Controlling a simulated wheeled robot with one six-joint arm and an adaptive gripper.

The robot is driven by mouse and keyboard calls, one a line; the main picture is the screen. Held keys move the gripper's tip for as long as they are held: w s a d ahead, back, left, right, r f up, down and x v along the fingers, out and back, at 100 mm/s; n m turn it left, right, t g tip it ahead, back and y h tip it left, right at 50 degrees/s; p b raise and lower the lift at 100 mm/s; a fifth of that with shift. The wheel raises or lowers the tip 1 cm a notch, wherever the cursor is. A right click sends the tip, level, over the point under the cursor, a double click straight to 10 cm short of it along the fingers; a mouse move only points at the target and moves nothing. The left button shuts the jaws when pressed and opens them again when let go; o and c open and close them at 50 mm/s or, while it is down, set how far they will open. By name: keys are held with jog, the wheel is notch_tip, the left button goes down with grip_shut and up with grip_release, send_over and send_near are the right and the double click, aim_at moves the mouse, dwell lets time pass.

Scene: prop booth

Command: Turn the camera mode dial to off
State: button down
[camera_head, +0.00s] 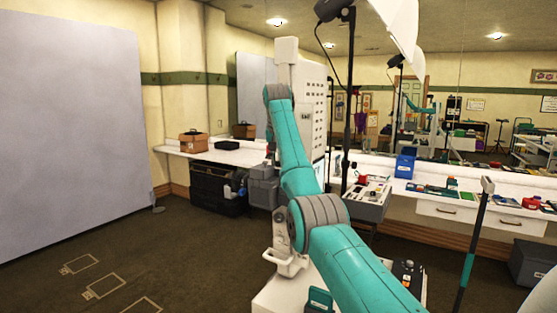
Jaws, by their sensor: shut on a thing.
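My teal and grey arm rises from the lower right, bends at the top and comes down to a grey wrist. The dial's mark and setting cannot be read, and the camera's outline is not clear.
A long white counter (228,155) holds a brown box (193,142), with black drawers (213,188) below. A control console (367,198) and a light stand (349,100) stand right of my arm. A grey backdrop (70,130) fills the left. The floor at lower left is open.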

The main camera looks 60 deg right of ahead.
jog(key=n+t+y, duration=0.1)
jog(key=n, duration=0.3)
jog(key=shift+s+d+n, duration=0.1)
jog(key=shift+n, duration=0.2)
jog(key=shift+y, duration=0.3)
